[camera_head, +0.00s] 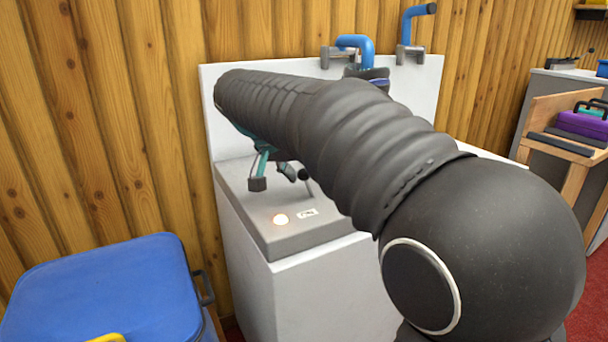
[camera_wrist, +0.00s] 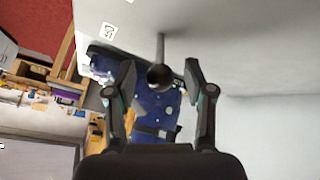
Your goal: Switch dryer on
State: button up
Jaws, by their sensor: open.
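A small lever with a dark round knob (camera_head: 305,175) stands on the grey sloping top (camera_head: 240,205) of a white cabinet. In the wrist view the knob (camera_wrist: 160,77) and its stem lie between my two fingers, with space on both sides. A label with a symbol also shows in the wrist view (camera_wrist: 108,31). My gripper (camera_head: 273,178) is open and empty near the lever; my arm hides much of it in the head view.
A blue lidded box (camera_head: 100,285) stands at the lower left. Blue bent pipes (camera_head: 357,44) on grey clamps top the white back panel (camera_head: 425,95). A wooden stand (camera_head: 566,170) with a purple case (camera_head: 583,124) is at the right. The wooden wall is close behind the cabinet.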

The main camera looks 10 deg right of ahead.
jog(key=v, duration=1.1)
jog(key=shift+s+r, duration=0.1)
jog(key=shift+s, duration=0.05)
jog(key=s+d+f+n+y, duration=0.3)
jog(key=s+d+f+n, duration=0.1)
jog(key=s+d+f, duration=0.55)
jog(key=s+d+f+n+t+y, duration=0.1)
jog(key=s+d+f+n+y, duration=0.1)
jog(key=s+f, duration=1.1)
jog(key=shift+s+d+y+p, duration=0.5)
jog(key=shift+s+d, duration=0.4)
jog(key=shift+d, duration=0.3)
